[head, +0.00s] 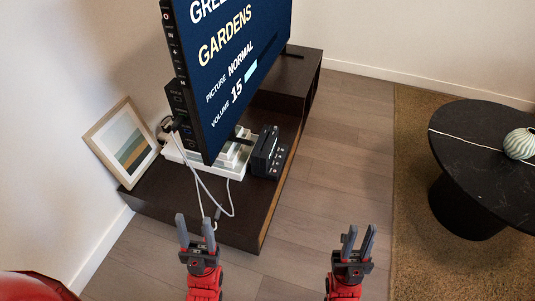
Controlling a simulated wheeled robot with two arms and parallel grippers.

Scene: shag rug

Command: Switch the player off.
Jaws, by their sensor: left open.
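A small black player-like box (267,152) sits on the dark low cabinet (238,228), to the right of the television (225,75) and a white stack. Its small controls are too small to read. The television is lit and shows a title, "PICTURE NORMAL" and "VOLUME 15". My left gripper (195,221) is open and empty, in front of the cabinet's near end. My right gripper (361,230) is open and empty over the wooden floor, to the right of the cabinet. Neither gripper touches the box.
White cables (211,195) hang from behind the television across the cabinet top. A framed picture (122,141) leans on the wall at the left. A round black table (480,145) with a striped vase (520,143) stands on the brown rug (420,240) at right. Wooden floor between is clear.

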